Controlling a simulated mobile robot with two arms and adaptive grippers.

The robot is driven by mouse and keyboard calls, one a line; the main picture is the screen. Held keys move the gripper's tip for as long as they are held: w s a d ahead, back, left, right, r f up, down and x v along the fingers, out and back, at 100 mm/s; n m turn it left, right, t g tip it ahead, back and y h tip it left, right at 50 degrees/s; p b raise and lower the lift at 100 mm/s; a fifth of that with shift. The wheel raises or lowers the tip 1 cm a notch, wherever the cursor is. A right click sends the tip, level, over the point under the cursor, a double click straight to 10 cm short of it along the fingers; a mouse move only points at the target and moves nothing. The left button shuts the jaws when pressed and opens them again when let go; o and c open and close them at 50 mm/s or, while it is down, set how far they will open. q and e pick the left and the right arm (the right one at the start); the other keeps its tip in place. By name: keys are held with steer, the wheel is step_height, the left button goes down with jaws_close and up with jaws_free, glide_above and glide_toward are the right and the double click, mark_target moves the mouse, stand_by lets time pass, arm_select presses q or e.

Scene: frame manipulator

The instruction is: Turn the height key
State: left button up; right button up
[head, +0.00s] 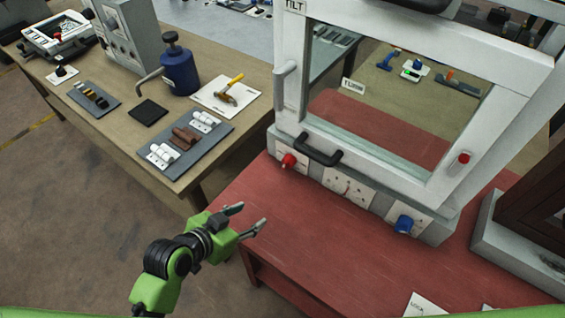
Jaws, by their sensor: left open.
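A white-framed apparatus with a glass pane (290,100) stands on a red table, with a "TILT" label at its top left. Its lower panel carries a red key or knob (289,160) at the left, a plate with small markings (347,187) in the middle and a blue knob (405,223) at the right. I cannot read which of them is the height key. My green left gripper (253,217) is open and empty, near the red table's left edge, below and left of the red knob and apart from it. My right gripper is out of view.
A black handle (318,150) sticks out above the lower panel, and a pale lever (285,85) stands on the frame's left side. The red tabletop (300,235) is clear before the panel. A wooden bench (110,130) with tools stands left.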

mark_target(284, 165)
arm_select(q)
steer(key=w+d+r+m+t+h, duration=0.1)
steer(key=w+d+r+t+h, duration=0.2)
steer(key=w, duration=0.4)
steer(key=shift+y, duration=0.6)
steer(key=x, duration=0.4)
steer(key=p+x, duration=0.1)
steer(key=x, duration=0.3)
steer(key=r+x, duration=0.1)
steer(key=x, duration=0.3)
steer(key=shift+w+d+f+p, duration=0.2)
steer(key=shift+w+p, duration=0.2)
steer(key=shift+w, duration=0.05)
steer(key=c, duration=1.1)
